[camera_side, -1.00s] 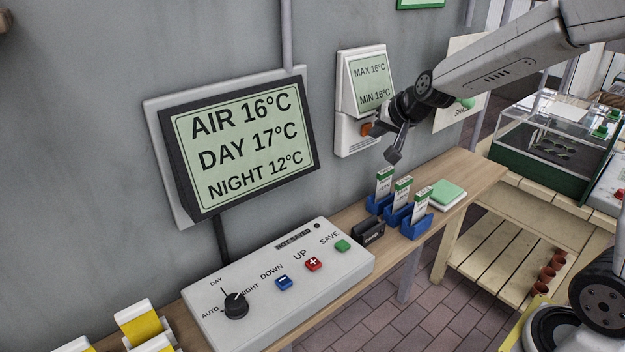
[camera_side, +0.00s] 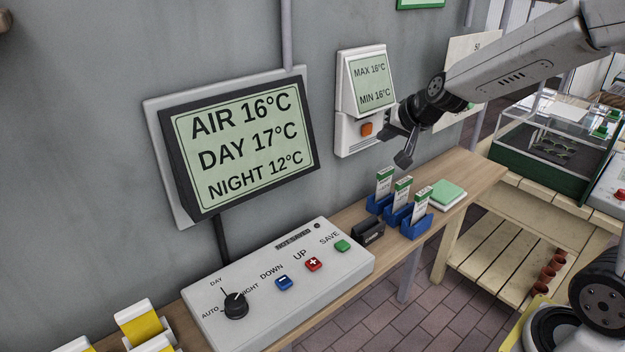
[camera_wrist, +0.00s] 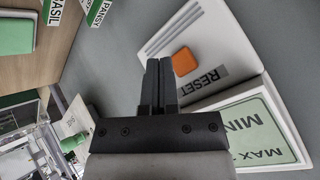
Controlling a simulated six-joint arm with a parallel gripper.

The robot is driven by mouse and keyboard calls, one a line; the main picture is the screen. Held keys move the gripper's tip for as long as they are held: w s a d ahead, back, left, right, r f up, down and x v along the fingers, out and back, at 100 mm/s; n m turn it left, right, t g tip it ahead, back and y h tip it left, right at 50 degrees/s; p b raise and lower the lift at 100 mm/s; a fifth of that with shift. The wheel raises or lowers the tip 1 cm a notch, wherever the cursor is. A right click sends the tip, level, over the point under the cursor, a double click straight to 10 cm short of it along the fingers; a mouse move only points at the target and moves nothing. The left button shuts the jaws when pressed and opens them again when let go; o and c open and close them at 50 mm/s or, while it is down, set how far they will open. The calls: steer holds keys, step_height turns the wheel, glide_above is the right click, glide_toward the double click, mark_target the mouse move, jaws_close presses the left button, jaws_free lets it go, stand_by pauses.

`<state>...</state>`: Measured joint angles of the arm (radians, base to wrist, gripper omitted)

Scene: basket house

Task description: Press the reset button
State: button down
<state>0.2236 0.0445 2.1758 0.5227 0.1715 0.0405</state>
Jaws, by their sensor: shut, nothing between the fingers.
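The reset button is an orange square (camera_side: 366,129) on the lower part of a white wall unit (camera_side: 346,138). The unit's screen (camera_side: 370,84) reads MAX 16°C and MIN 16°C. In the wrist view the orange button (camera_wrist: 184,61) lies just right of my fingertips, with the label RESET (camera_wrist: 203,85) beside it. My gripper (camera_wrist: 159,62) is shut and empty, its two dark fingers together. In the side view my gripper (camera_side: 400,150) is right of the button and apart from it. The button is fully visible there.
Below on the wooden shelf (camera_side: 465,172) stand several blue holders (camera_side: 415,226) with seed packets and a green-topped pad (camera_side: 447,193). A control box (camera_side: 325,262) with a knob and coloured buttons is at lower left. A large wall display (camera_side: 245,140) hangs left of the unit.

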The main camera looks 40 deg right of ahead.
steer(key=shift+s, duration=2)
steer(key=s+a+f+n+g, duration=0.3)
steer(key=s+a+f+n, duration=0.1)
steer(key=s+f, duration=0.2)
steer(key=s+a+f+n+g+y, duration=0.1)
steer(key=s+a+f+n+g, duration=0.2)
steer(key=s+f, duration=0.3)
steer(key=shift+s+a+f+n, duration=0.35)
steer(key=shift+a+f+n, duration=0.2)
steer(key=shift+a+n, duration=0.25)
steer(key=c, duration=1.3)
jaws_free()
